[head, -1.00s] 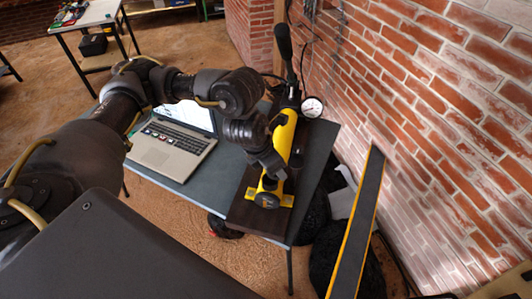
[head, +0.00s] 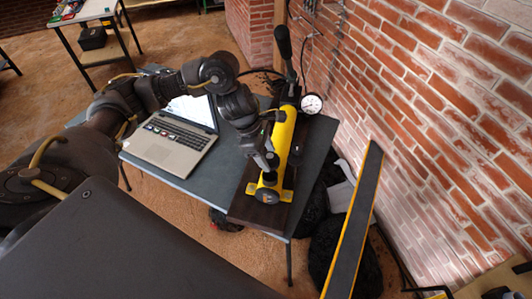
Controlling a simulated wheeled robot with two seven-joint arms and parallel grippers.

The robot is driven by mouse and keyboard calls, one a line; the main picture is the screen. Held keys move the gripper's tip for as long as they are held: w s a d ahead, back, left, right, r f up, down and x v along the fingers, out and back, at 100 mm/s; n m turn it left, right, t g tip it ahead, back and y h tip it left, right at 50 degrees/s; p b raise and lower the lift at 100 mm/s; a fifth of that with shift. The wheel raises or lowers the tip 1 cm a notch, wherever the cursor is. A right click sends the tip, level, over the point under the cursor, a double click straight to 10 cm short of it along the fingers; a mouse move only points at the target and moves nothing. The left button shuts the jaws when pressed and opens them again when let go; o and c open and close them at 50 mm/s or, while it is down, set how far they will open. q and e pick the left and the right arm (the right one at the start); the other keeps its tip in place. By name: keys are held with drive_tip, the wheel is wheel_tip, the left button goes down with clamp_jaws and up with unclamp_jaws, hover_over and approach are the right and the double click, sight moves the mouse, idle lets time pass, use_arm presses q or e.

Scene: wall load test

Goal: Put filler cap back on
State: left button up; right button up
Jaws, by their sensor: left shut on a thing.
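The yellow hand pump (head: 284,142) lies on a dark board on the table, with a long black lever (head: 284,46) and a round white gauge (head: 312,103) at its far end. My left gripper (head: 268,174) is over the near end of the pump, pointing down. It is shut on a small dark thing, which appears to be the filler cap; the fingers hide most of it. A round dark part (head: 267,195) shows at the pump's near end, just below the fingers. I cannot tell whether the held cap touches the pump. My right gripper is out of view.
An open laptop (head: 172,146) is on the table (head: 198,182), left of the pump. A brick wall (head: 440,120) stands close on the right. A long yellow-edged dark bar (head: 354,218) leans between table and wall, near black bundles on the floor.

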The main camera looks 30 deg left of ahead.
use_arm(q)
drive_tip(key=shift+f+b, duration=1.85)
drive_tip(key=shift+f, duration=0.65)
drive_tip(key=shift+f+b, duration=0.7)
drive_tip(key=shift+b, duration=0.05)
drive_tip(key=shift+d+r, duration=0.1)
drive_tip(key=shift+r, duration=0.05)
drive_tip(key=shift+f+b, duration=0.2)
drive_tip(key=shift+b, duration=0.5)
drive_tip(key=o, duration=1.6)
drive_tip(key=shift+c, duration=0.2)
drive_tip(key=shift+r, duration=0.15)
